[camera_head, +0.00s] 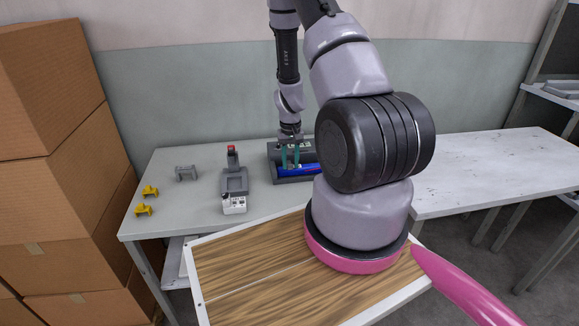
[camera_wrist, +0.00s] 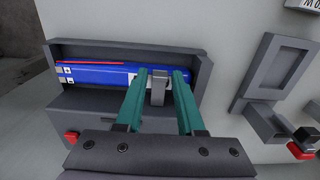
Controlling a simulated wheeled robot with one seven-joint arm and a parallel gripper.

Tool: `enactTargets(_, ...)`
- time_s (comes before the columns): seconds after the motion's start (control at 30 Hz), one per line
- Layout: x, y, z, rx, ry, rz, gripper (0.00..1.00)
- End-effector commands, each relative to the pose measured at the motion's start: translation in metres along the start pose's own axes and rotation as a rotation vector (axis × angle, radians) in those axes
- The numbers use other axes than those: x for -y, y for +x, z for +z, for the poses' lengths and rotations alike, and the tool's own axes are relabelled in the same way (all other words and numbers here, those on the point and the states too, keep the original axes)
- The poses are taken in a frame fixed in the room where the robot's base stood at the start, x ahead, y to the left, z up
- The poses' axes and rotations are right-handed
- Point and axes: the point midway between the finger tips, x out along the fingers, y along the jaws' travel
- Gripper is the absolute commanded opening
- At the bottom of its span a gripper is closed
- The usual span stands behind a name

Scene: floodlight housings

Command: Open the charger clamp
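The charger (camera_head: 294,181) is a dark grey open box on the grey table, holding a blue cylinder (camera_head: 301,170). In the wrist view the charger (camera_wrist: 125,47) fills the middle left, with the blue cylinder (camera_wrist: 100,75) lying in it and a red stripe along it. A small grey clamp (camera_wrist: 158,88) stands up over the cylinder at its right part. My gripper (camera_wrist: 160,76) has two teal fingers, one on each side of the clamp, with narrow gaps seeming to show. In the head view my gripper (camera_head: 290,165) is down at the charger.
A grey fixture (camera_head: 234,184) with a red-topped part and a white box stands left of the charger; it shows at right in the wrist view (camera_wrist: 272,68). A grey bracket (camera_head: 186,173) and two yellow pieces (camera_head: 150,190) lie farther left. Cardboard boxes (camera_head: 60,150) stack at far left.

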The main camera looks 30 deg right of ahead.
Motion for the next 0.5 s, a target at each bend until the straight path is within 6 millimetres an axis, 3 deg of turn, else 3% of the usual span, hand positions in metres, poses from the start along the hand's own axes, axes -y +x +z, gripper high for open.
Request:
enactTargets(0.03,0.0001,-0.0001,0.0000,0.000,0.000,0.000,0.38)
enactTargets(0.1,0.0001,-0.0002,0.0001,0.000,0.000,0.000,0.11)
enactTargets(0.13,0.0001,-0.0002,0.0000,0.000,0.000,0.000,0.07)
enactTargets(0.5,0.0001,-0.0006,0.0000,0.000,0.000,0.000,0.07)
